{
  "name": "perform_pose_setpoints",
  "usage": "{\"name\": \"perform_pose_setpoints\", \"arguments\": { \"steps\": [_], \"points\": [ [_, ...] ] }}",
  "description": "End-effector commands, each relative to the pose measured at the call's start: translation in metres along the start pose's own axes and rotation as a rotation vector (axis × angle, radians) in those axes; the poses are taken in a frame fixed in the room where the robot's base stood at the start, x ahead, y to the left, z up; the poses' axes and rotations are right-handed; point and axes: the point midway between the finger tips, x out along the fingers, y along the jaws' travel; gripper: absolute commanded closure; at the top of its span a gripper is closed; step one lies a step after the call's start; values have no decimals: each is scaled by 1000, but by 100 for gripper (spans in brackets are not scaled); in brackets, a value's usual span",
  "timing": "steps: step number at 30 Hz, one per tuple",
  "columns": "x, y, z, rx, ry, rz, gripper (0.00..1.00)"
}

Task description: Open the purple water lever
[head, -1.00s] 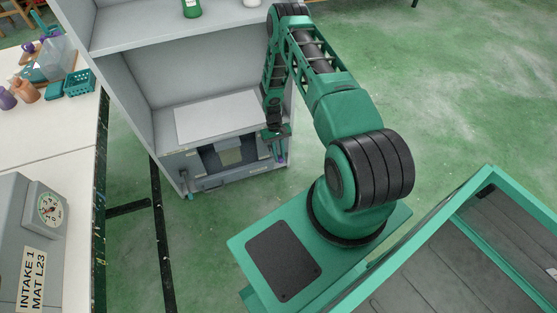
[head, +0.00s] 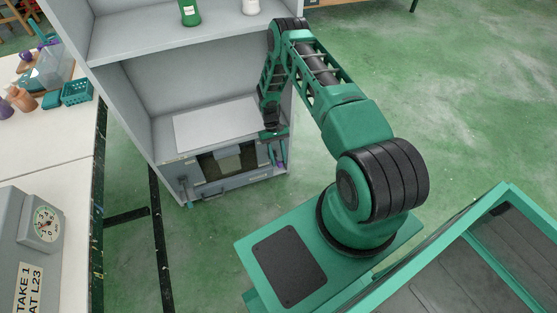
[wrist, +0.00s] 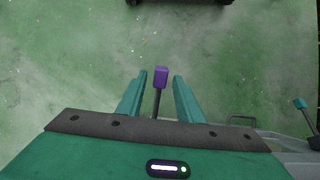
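The purple water lever (wrist: 160,77) has a purple handle on a dark stem. In the wrist view it stands between the two teal fingers of my gripper (wrist: 160,75), with a visible gap on each side. My gripper is open, and nothing is pinched. In the head view my gripper (head: 276,152) points down at the right front of the grey cabinet, and a bit of the purple lever (head: 283,157) shows beside the fingers. The fingers partly hide the lever there.
A teal lever (head: 183,190) is at the left of the cabinet front; it also shows in the wrist view (wrist: 300,104). A dark-windowed unit (head: 222,166) lies between the levers. A white worktable (head: 50,150) stands to the left. Green floor on the right is open.

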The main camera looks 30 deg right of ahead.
Motion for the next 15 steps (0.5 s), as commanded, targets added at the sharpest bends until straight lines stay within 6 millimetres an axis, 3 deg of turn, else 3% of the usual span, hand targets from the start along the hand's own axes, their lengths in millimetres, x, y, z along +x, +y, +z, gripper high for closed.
{"name": "perform_pose_setpoints", "arguments": {
  "steps": [10,15],
  "points": [
    [0,-1,1,-1,-1,1,64],
    [-18,-1,0,-2,2,1,64]
  ]
}}
